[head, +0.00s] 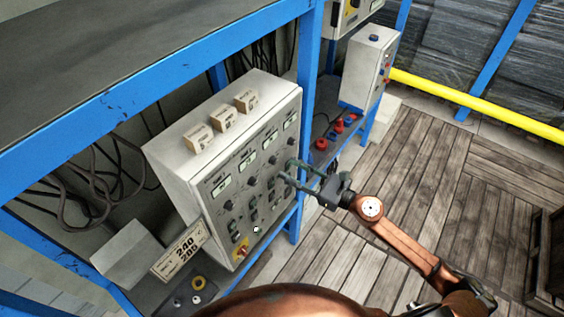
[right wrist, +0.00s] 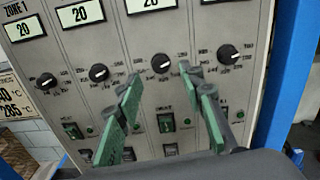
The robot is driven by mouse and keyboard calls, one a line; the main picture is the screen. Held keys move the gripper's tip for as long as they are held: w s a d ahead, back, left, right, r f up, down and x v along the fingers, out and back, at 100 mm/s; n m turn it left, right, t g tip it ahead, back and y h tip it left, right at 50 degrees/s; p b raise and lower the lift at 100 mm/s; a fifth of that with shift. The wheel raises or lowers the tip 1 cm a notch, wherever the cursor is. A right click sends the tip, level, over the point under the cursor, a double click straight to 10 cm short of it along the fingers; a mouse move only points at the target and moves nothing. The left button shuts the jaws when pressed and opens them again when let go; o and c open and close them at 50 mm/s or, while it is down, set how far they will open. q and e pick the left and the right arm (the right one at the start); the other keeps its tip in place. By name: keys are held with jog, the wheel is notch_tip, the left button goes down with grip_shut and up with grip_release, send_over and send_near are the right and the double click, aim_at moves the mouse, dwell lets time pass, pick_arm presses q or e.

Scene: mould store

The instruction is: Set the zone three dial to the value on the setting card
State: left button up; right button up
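The zone three dial (right wrist: 161,63) is the third black knob from the left on the grey control panel (head: 210,195); its exact setting is too small to read. My right gripper (head: 287,169) is open in front of the panel's right half. In the right wrist view its two green fingers (right wrist: 168,100) are apart below the zone three dial, with nothing between them. The setting card (head: 180,250) leans at the panel's lower left, with 240 above a second number that is hard to read. In the wrist view the card (right wrist: 12,100) is cut off. My left gripper is out of view.
The other knobs (right wrist: 99,72) sit beside the zone three dial, with displays above and green switches (right wrist: 166,122) below. Blue rack posts (head: 308,100) stand close on the right. Small boxes (head: 223,119) sit on the cabinet. Plank floor (head: 400,190) is open to the right.

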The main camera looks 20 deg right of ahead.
aim_at(276, 161)
jog(key=shift+p+x, duration=0.5)
jog(key=shift+x, duration=1.8)
jog(key=shift+d, duration=0.1)
jog(key=shift+c, duration=0.3)
jog(key=shift+w, duration=0.1)
grip_shut()
